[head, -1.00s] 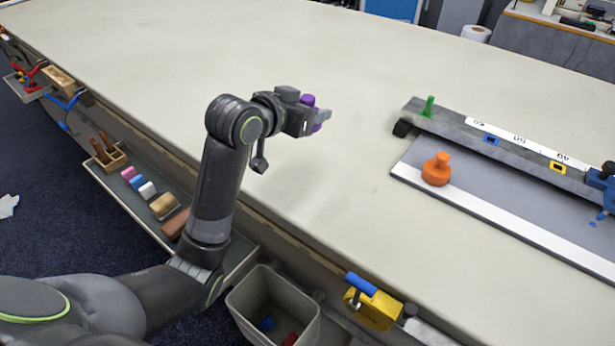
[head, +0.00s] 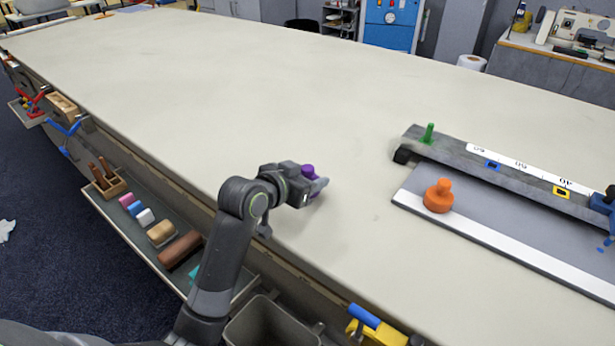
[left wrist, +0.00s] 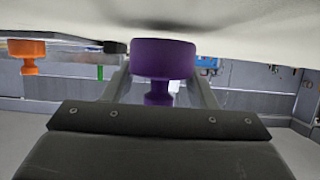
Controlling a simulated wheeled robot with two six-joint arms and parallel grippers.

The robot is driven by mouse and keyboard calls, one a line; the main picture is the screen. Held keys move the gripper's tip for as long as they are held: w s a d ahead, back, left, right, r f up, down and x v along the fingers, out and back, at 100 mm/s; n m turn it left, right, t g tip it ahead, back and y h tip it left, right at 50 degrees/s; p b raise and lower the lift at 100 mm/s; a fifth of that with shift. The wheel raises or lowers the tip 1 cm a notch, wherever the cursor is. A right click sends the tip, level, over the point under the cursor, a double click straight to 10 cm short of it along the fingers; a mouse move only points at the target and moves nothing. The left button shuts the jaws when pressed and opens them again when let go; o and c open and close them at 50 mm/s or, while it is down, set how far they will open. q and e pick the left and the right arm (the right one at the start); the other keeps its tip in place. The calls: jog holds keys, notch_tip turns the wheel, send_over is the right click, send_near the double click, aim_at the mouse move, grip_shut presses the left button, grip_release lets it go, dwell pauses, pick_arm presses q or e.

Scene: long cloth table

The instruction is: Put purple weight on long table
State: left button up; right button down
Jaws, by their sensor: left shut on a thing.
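The purple weight (head: 308,170) is between the fingers of my left gripper (head: 316,186), over the near part of the long table (head: 230,90). In the left wrist view the purple weight (left wrist: 163,58) shows its wide base and narrow neck between the two fingers, and my left gripper (left wrist: 160,98) is shut on it. The pale table surface (left wrist: 240,18) fills the top of that view, very near the weight's base. I cannot tell whether the base touches the cloth. My right gripper is not in view.
An orange weight (head: 438,196) stands on a grey board (head: 500,208) at right. A long grey bar (head: 470,155) with a green peg (head: 428,133) lies behind it. A side tray (head: 165,262) and a grey bin (head: 270,325) are along the near edge. The table's middle is clear.

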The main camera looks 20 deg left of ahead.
pick_arm(q)
jog(key=shift+r, duration=0.15)
jog(key=shift+f, duration=0.35)
jog(key=shift+f, duration=0.2)
jog(key=o, duration=1.6)
jog(key=shift+f, duration=0.2)
jog(key=shift+r, duration=0.35)
jog(key=v, duration=0.8)
jog(key=p+v, duration=0.1)
jog(key=v, duration=0.3)
jog(key=shift+r, duration=0.3)
